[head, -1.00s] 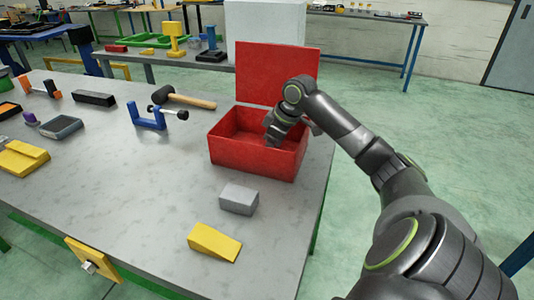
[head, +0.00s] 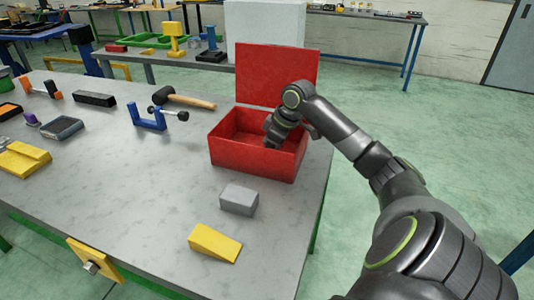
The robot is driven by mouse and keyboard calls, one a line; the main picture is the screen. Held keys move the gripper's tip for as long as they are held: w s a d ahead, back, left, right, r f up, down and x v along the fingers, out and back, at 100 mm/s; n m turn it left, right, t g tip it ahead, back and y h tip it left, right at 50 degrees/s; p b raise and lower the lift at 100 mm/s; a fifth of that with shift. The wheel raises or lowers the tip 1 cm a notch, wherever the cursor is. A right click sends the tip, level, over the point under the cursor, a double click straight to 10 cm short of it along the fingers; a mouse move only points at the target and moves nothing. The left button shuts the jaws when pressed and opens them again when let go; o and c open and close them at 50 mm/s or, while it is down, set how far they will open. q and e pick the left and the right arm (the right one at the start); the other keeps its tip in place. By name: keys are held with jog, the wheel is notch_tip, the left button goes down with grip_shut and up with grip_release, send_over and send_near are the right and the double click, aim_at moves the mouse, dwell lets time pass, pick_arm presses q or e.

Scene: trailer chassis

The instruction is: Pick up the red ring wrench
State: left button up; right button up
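A red box (head: 252,158) with its lid (head: 277,72) raised stands at the far right of the workbench. My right gripper (head: 272,142) points down into the box, near its right side. The box's front wall and my wrist hide most of the fingertips, so I cannot tell whether it is open or shut. I see no red ring wrench; part of the box's inside is hidden. My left gripper is not in view.
On the grey workbench (head: 130,220) are a grey block (head: 239,200), a yellow wedge (head: 214,243), a blue clamp (head: 149,118) and a mallet (head: 188,100). More tools lie at the left. The bench's middle is clear.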

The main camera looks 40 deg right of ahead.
grip_shut()
dwell(0.4)
jog(key=shift+b, duration=0.55)
notch_tip(320, 180, up, 23)
jog(key=p, duration=0.5)
jog(key=shift+f, duration=0.15)
jog(key=shift+f, duration=0.1)
